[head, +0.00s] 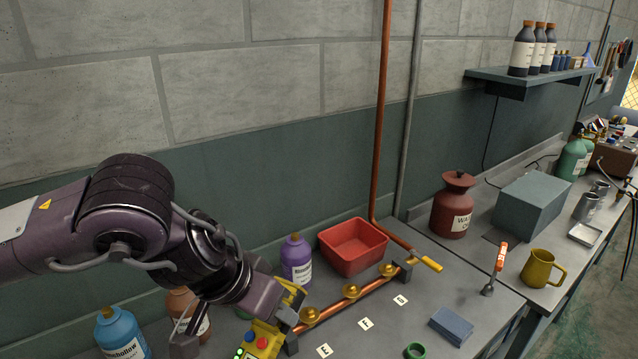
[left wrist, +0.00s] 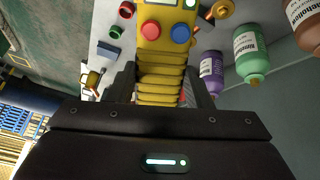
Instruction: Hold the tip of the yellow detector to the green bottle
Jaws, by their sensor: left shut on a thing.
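The yellow detector (head: 262,342), with a red and a blue button and green lights, is at the bottom of the head view. My left gripper (head: 243,328) is shut on it. In the left wrist view the gripper (left wrist: 161,88) holds the detector's ribbed yellow handle (left wrist: 162,60); its tip is out of that view, and I cannot make it out in the head view. The green bottle (left wrist: 252,54) stands between a purple and a brown bottle, apart from the handle. In the head view my left gripper mostly hides it. My right gripper is not in view.
A purple bottle (head: 297,262), a brown bottle (head: 181,303) and a blue bottle (head: 122,334) stand along the wall. A copper pipe (head: 335,308) with brass fittings runs beside the detector. A red bin (head: 353,247) stands behind it. A blue block (head: 451,326) lies to the right.

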